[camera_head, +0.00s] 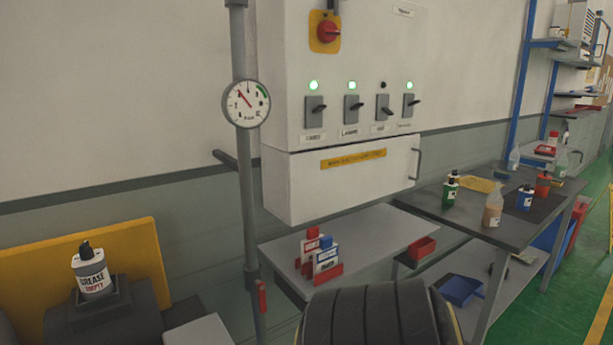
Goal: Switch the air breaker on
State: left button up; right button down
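The white electrical cabinet (340,85) on the wall carries a row of several grey breaker switches. The third breaker (382,107) from the left has a dark lamp (383,85) above it, and its black handle points down and to the right. Its label (380,128) is too small to read surely, so I cannot confirm that it is the air breaker. The first (314,110), second (352,109) and fourth (409,105) breakers have green lamps lit above them, with handles pointing about level to the right. Neither of my grippers is in view.
A red rotary switch (328,32) sits above the breakers. A pressure gauge (246,103) on a vertical pipe stands left of the cabinet. Below are a shelf (375,225) with red-and-blue containers and a bench (430,205) with bottles. A dark ribbed shape (375,315) fills the bottom centre.

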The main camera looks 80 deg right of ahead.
aim_at(388, 112)
jog(key=z, duration=3)
jog(key=k, duration=0.5)
jog(key=z, duration=0.6)
jog(key=k, duration=0.85)
jog(key=z, duration=0.6)
jog(key=i, duration=1.2)
jog(key=u, duration=0.35)
jog(key=i, duration=1.45)
jog(key=u, duration=1.7)
jog(key=i, duration=0.6)
jog(key=u, duration=0.55)
